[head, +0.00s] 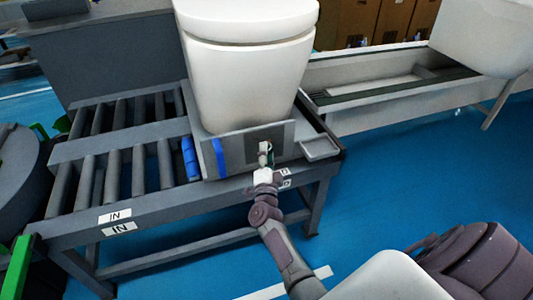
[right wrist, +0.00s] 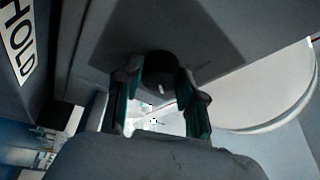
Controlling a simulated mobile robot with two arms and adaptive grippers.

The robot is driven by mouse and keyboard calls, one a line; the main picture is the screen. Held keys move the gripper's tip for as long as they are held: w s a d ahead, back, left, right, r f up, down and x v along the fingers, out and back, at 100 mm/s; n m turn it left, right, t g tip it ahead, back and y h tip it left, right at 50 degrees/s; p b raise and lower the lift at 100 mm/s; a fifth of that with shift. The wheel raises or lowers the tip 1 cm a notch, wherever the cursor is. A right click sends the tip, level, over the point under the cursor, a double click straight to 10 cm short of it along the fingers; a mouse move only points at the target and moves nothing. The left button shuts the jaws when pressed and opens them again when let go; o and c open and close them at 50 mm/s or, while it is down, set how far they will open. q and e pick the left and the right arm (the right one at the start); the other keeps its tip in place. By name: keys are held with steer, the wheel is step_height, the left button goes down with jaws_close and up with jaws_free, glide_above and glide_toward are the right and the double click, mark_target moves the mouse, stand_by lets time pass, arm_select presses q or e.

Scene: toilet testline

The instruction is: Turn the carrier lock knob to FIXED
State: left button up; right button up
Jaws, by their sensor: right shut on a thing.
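The carrier lock knob (right wrist: 160,72) is a dark round knob with a short white mark, seen in the right wrist view on a dark plate. My right gripper (right wrist: 158,95) has its two green-lined fingers on either side of the knob and is shut on it. In the head view my right gripper (head: 265,152) reaches the front plate of the carrier (head: 215,165), below the white toilet (head: 250,60). The knob is hidden behind the gripper there. The lettering beside the knob is too dim to read. My left gripper is not in view.
A roller conveyor (head: 120,170) with IN labels (head: 115,215) runs left of the carrier. A small tray (head: 320,147) juts out at the right. In the right wrist view a HOLD label (right wrist: 18,40) is at the left. The blue floor (head: 410,180) is open at the right.

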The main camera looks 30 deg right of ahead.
steer(key=o, duration=1.1)
steer(key=shift+o, duration=0.2)
steer(key=v, duration=0.7)
steer(key=shift+s, duration=0.2)
steer(key=shift+a+f, duration=0.1)
steer(key=shift+a, duration=0.05)
